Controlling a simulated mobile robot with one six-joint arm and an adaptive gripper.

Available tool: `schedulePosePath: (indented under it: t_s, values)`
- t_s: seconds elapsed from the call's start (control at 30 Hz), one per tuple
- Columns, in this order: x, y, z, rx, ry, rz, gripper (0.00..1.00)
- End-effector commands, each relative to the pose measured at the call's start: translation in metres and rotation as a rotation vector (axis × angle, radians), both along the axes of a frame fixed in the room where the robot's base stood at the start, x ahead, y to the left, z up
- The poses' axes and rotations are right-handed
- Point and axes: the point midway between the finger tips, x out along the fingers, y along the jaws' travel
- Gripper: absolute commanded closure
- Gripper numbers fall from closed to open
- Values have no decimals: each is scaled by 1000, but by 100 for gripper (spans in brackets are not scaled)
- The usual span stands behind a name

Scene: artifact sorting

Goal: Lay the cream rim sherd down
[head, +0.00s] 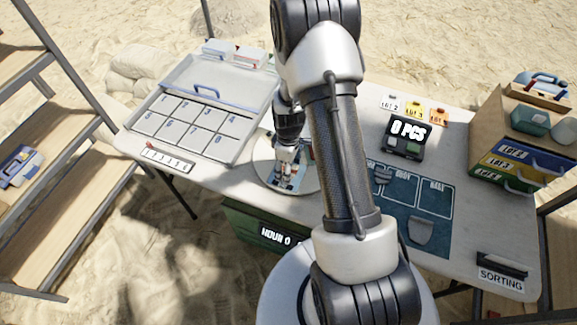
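My gripper (287,170) points down over a round white disc (262,180) at the middle of the table. Its fingertips are small here and merge with coloured items on the disc, so I cannot tell whether they are open or hold anything. I cannot make out a cream rim sherd for certain. A darker grey piece (382,175) lies at the mat's upper left. My arm hides part of the disc and the table.
A numbered compartment tray (232,103) fills the table's left. A counter reading "0 PCS" (407,130) stands behind the mat, near several coloured lot tags (413,108). A wooden drawer unit (493,120) is at the right. A "SORTING" sign (501,278) is at the front right corner.

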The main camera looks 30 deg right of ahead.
Motion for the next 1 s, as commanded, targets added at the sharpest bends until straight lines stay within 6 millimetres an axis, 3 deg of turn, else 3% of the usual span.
schedulePosePath:
  t_s: [0.5,0.77,0.87,1.0]
  values:
    - [1,0,100,-1,-3,0,41]
    - [1,1,127,-2,-7,-5,41]
    - [1,7,153,-8,-29,-33,41]
    - [-6,28,219,-17,-90,-119,41]
